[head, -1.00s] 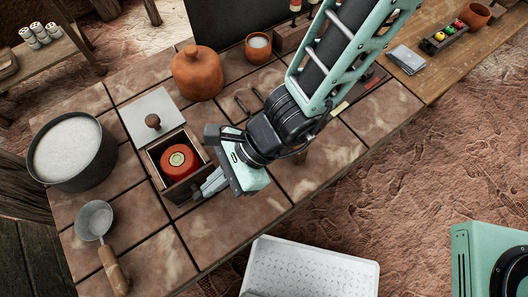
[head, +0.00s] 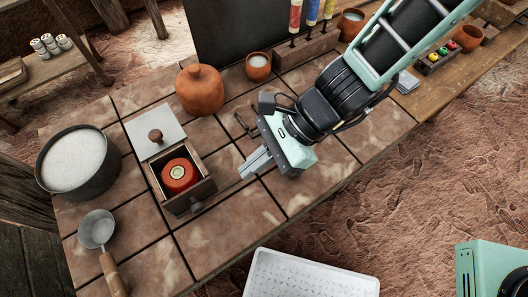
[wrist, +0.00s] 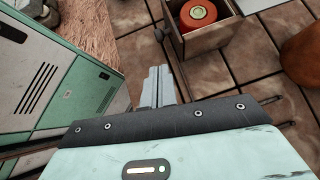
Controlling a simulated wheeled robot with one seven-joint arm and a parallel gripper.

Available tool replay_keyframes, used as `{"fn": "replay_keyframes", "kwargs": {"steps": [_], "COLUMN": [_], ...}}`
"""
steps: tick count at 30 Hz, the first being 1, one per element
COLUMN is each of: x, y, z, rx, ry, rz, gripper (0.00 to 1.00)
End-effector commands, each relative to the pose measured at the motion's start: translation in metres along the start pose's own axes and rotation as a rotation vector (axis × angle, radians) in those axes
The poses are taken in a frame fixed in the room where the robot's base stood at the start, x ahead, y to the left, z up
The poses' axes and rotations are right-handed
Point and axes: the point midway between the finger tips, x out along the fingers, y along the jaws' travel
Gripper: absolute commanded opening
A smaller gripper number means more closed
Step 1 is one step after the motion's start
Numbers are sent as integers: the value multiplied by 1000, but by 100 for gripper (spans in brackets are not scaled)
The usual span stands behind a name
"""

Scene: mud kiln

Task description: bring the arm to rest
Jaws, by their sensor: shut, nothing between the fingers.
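My gripper (head: 256,163) is above the tiled table, to the right of a small wooden box. Its fingers are together and nothing is between them. In the wrist view the shut fingers (wrist: 157,88) point toward the box, apart from it. The open wooden box (head: 190,199) holds a red-orange round item (head: 179,174) with a pale top. The box also shows at the top of the wrist view (wrist: 223,42). My arm reaches in from the upper right and covers part of the table.
A pot of white powder (head: 112,170), a ladle (head: 97,229), a lidded clay jar (head: 200,91) and a small cup (head: 258,67) stand on the tiled table (head: 225,240). A white tray (head: 262,290) lies below its front edge.

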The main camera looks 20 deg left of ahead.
Motion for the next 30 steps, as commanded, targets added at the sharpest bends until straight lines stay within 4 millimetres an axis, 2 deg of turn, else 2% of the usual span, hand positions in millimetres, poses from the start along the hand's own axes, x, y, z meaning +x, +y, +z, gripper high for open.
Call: {"fn": "replay_keyframes", "kwargs": {"steps": [3, 6, 17, 20, 23, 30], "x": [-16, -22, -28, -42, -68, -144], "y": [0, 0, 2, 10, 28, 82], "z": [0, 0, 1, 6, 10, 2], "rx": [-1, -1, -22, -137, -350, -951], "ry": [-1, 0, 6, 40, 109, 363], "rz": [-2, 0, 4, 24, 69, 271], "gripper": [0, 0, 0, 0, 0, 0]}}
